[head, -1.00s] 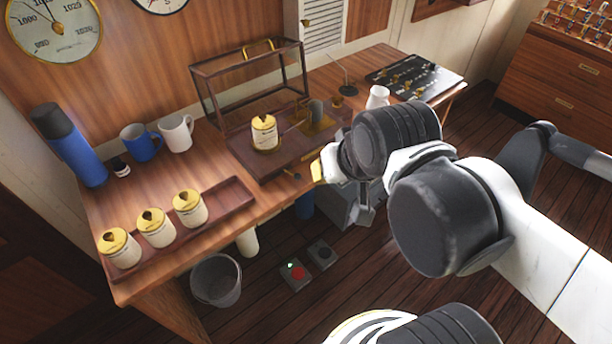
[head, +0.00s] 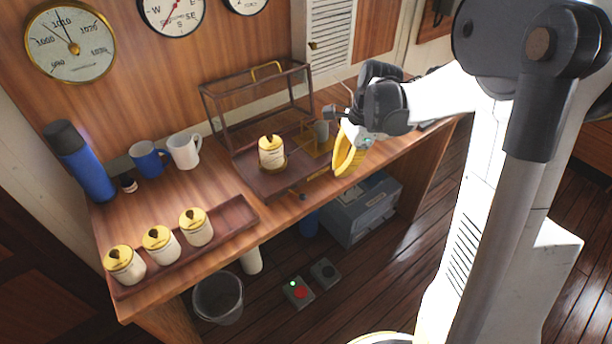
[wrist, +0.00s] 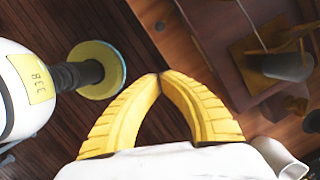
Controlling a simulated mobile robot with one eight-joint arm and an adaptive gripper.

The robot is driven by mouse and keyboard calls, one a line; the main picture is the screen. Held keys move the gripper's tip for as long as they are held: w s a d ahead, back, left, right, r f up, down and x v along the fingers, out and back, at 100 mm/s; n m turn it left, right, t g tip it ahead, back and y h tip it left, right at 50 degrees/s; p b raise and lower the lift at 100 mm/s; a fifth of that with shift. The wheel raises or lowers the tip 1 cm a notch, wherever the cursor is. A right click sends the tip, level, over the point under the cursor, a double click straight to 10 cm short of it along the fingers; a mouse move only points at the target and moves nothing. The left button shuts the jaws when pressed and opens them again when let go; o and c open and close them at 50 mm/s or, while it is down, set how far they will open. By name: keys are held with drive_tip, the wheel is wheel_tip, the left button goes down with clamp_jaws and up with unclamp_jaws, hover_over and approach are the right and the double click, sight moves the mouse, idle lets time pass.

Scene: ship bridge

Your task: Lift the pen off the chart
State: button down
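My gripper (head: 347,157) has yellow fingers and is over the front edge of the wooden desk, right of the dark tray. In the wrist view its fingertips (wrist: 159,76) meet, with nothing between them. The dark chart lay at the desk's right end in the earlier head view; my arm now covers nearly all of that area. I cannot make out the pen in either current view.
The tray (head: 262,184) holds a yellow-lidded jar (head: 271,153) and a grey cup (head: 321,130), also in the wrist view (wrist: 288,67). An open frame case (head: 210,105) stands behind.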

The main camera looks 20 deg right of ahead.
sight(315, 203)
drive_tip(key=shift+w+d+f+m, duration=0.2)
drive_tip(key=shift+f+m, duration=0.1)
drive_tip(key=shift+f, duration=0.1)
drive_tip(key=shift+s, duration=0.1)
drive_tip(key=b+x, duration=0.4)
drive_tip(key=x, duration=0.6)
drive_tip(key=shift+a+f, duration=0.1)
drive_tip(key=shift+f, duration=0.1)
drive_tip(key=a, duration=0.1)
drive_tip(key=a+r+b, duration=0.1)
drive_tip(key=a, duration=0.1)
drive_tip(key=shift+a, duration=0.15)
drive_tip(key=shift+w+a+r, duration=0.15)
drive_tip(key=shift+w+a, duration=0.1)
drive_tip(key=shift+a, duration=0.05)
drive_tip(key=shift+s+a+m, duration=0.2)
drive_tip(key=shift+s+m, duration=0.05)
drive_tip(key=shift+m, duration=0.05)
